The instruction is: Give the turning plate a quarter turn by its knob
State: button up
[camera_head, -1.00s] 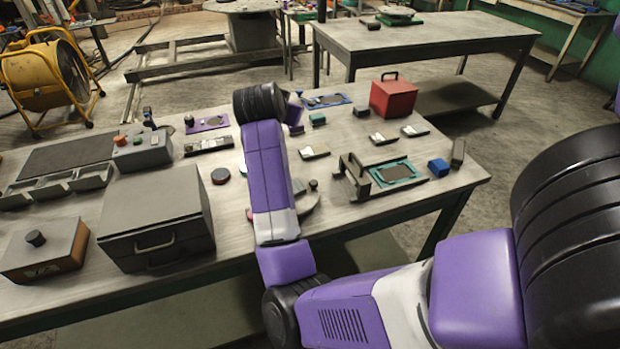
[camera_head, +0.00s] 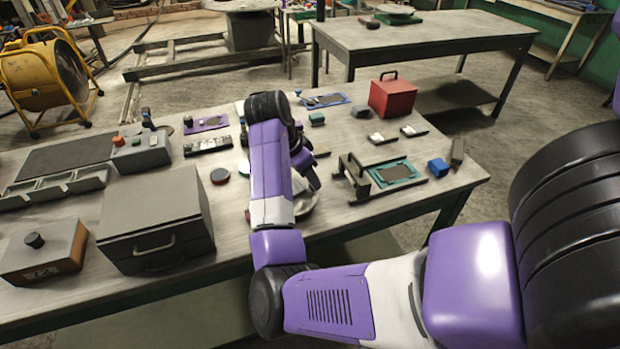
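The turning plate (camera_head: 307,203) is a pale round disc near the front edge of the workbench. My purple arm covers most of it, and only its right part shows. Its knob is hidden in this view. My gripper (camera_head: 314,183) is mostly behind my arm, with its dark end pointing down over the right side of the plate. I cannot tell whether it touches the knob, or whether its fingers are open or shut.
A teal frame with a dark grey bracket (camera_head: 356,183) stands close to the right of the plate. A red case (camera_head: 392,97) stands behind.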

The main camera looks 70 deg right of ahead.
jog(key=shift+x, duration=1)
jog(key=shift+c, duration=0.3)
grip_shut()
jog(key=shift+r, duration=0.1)
dwell(0.4)
